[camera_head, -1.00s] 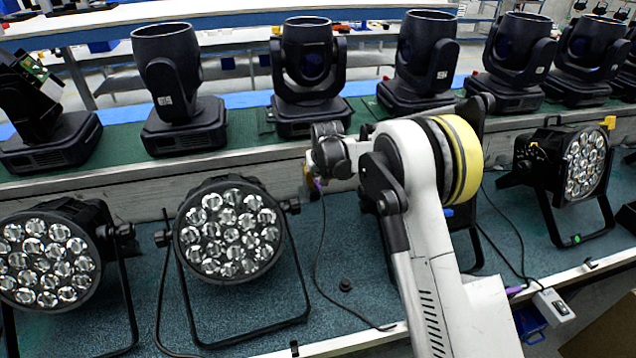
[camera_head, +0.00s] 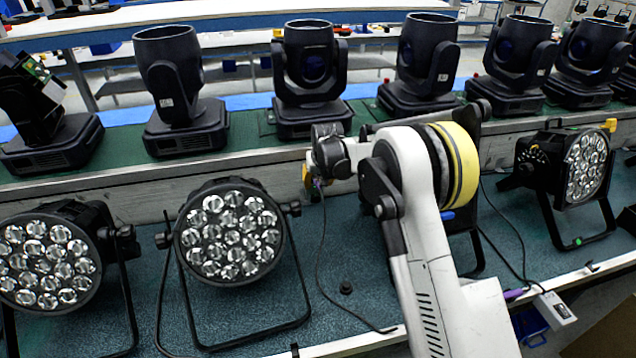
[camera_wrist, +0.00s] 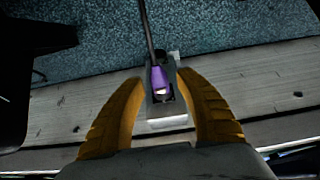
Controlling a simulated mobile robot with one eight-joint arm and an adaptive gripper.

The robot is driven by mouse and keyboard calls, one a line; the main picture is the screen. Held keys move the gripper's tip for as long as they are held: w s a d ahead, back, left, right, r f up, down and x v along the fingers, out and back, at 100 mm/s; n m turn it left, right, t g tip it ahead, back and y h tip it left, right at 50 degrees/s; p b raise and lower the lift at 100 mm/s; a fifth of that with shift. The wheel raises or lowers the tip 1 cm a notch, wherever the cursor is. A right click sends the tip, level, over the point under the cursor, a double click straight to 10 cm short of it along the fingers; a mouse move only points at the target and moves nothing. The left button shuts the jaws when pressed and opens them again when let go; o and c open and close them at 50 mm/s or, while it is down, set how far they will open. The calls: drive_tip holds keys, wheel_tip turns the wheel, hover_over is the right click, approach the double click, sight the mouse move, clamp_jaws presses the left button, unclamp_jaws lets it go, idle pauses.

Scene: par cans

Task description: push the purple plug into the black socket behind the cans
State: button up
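The purple plug (camera_wrist: 158,77) sits between the tips of my gripper (camera_wrist: 160,82) in the wrist view. Its bare metal end points to the bottom of that picture and its dark cable runs to the top. The yellow fingers are closed in around it. In the head view the plug (camera_head: 318,183) shows as a small purple spot below my gripper (camera_head: 309,175), its cable hanging to the mat. My gripper is in front of the wooden rail, right of the middle can (camera_head: 230,235). A grey piece and a dark patch lie behind the plug; I cannot make out the black socket clearly.
Another can (camera_head: 50,262) stands at left and one (camera_head: 585,165) at right; my arm covers one more. Moving-head lights (camera_head: 310,75) stand on the green shelf behind the rail (camera_head: 230,165). A small black knob (camera_head: 346,287) and a loose cable lie on the mat. A white power strip (camera_head: 553,308) is at the right edge.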

drive_tip(key=v, duration=1.2)
drive_tip(key=s+d+r+m+t, duration=0.1)
drive_tip(key=s+d+r, duration=0.45)
drive_tip(key=s, duration=0.35)
drive_tip(key=s+d+r, duration=0.4)
drive_tip(key=s+r, duration=0.3)
drive_tip(key=s, duration=0.2)
drive_tip(key=s+d+f, duration=0.2)
drive_tip(key=s+d, duration=0.1)
drive_tip(key=s, duration=0.8)
drive_tip(key=s+d+f+m+t+h, duration=0.1)
drive_tip(key=s+d+f, duration=0.1)
drive_tip(key=s, duration=1)
drive_tip(key=shift+d+f, duration=0.4)
drive_tip(key=shift+d, duration=0.15)
drive_tip(key=shift+t, duration=0.3)
